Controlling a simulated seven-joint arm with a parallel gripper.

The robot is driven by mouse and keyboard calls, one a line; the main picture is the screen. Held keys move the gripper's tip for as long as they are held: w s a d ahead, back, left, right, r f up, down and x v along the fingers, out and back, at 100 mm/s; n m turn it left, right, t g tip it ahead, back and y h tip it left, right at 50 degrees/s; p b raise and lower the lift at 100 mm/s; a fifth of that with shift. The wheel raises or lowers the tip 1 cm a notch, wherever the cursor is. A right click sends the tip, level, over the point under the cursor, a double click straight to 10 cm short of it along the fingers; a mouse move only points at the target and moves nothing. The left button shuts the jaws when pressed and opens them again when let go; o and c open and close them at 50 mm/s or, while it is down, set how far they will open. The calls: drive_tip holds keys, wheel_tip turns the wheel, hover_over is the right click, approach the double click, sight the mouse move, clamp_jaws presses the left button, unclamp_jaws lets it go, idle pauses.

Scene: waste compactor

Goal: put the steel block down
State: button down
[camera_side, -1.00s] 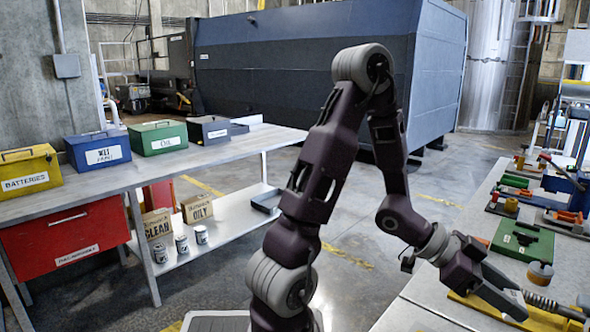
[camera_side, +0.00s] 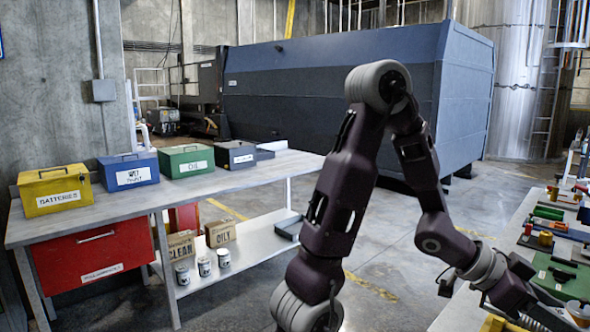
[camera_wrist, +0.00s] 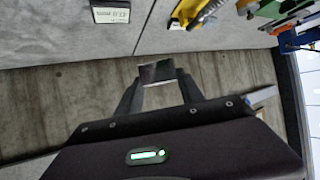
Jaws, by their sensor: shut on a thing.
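The steel block (camera_wrist: 158,72) is a small grey metal piece between my fingertips in the wrist view. My gripper (camera_wrist: 156,82) is shut on it, with one finger on each side. The block appears raised over a streaked grey-brown surface; its height cannot be told. In the side view my gripper body (camera_side: 515,292) is at the lower right, beside the right-hand workbench. Its fingertips and the block cannot be made out there.
The right workbench (camera_side: 460,312) carries a green board (camera_side: 560,272) and several tools. In the wrist view, a labelled dark item (camera_wrist: 110,12) and a yellow item (camera_wrist: 184,14) lie on grey surface. The left bench (camera_side: 115,207) holds coloured boxes.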

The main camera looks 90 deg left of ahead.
drive_tip(key=d+f+m+g+h, duration=0.1)
drive_tip(key=f+m, duration=0.1)
drive_tip(key=f, duration=0.4)
drive_tip(key=d+f+m+g+h, duration=0.1)
drive_tip(key=d+f+h, duration=0.1)
drive_tip(key=f, duration=0.4)
drive_tip(key=d+f+m+h, duration=0.1)
drive_tip(key=f+m+h, duration=0.1)
drive_tip(key=f, duration=0.4)
drive_tip(key=shift+w+d+f+m+g, duration=0.1)
drive_tip(key=shift+d+f+m+g, duration=0.1)
drive_tip(key=shift+f+m+g, duration=0.15)
drive_tip(key=c, duration=0.7)
unclamp_jaws()
drive_tip(key=shift+f, duration=0.15)
